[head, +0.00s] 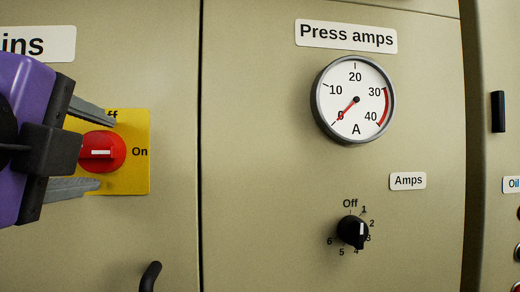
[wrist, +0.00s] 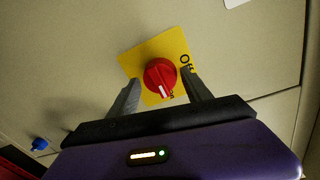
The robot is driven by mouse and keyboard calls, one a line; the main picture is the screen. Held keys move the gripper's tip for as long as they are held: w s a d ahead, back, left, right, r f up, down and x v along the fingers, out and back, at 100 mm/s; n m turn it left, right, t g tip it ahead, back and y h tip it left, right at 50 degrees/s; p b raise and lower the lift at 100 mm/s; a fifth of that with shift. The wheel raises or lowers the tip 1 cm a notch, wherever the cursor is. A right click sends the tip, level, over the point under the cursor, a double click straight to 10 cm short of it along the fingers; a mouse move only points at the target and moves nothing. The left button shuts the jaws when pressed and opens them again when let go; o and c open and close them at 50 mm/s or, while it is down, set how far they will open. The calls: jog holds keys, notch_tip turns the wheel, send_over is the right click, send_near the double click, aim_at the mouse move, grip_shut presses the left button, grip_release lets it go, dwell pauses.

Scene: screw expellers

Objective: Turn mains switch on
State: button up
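The mains switch is a red rotary knob (head: 103,152) on a yellow plate (head: 140,177) at the left of the head view. "On" is printed to its right, and "Off", partly hidden, above. The knob's white mark lies horizontal, in line with "On". In the wrist view the red knob (wrist: 158,74) sits on the yellow plate (wrist: 136,62), its white mark towards the partly hidden "On" lettering. My gripper (head: 107,153) is open, one finger above the knob and one below. In the wrist view my gripper (wrist: 161,77) shows gaps between both fingers and the knob.
The panel to the right carries a Press amps gauge (head: 355,99), its needle near 0, and a black Amps selector knob (head: 350,230). A black handle (head: 150,276) sticks out below the switch. A blue knob (wrist: 39,144) shows at the wrist view's lower left.

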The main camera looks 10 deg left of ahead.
jog(key=shift+o, duration=0.5)
jog(key=shift+s, duration=0.25)
jog(key=b+v, duration=0.1)
jog(key=v, duration=0.6)
jog(key=shift+s, duration=0.15)
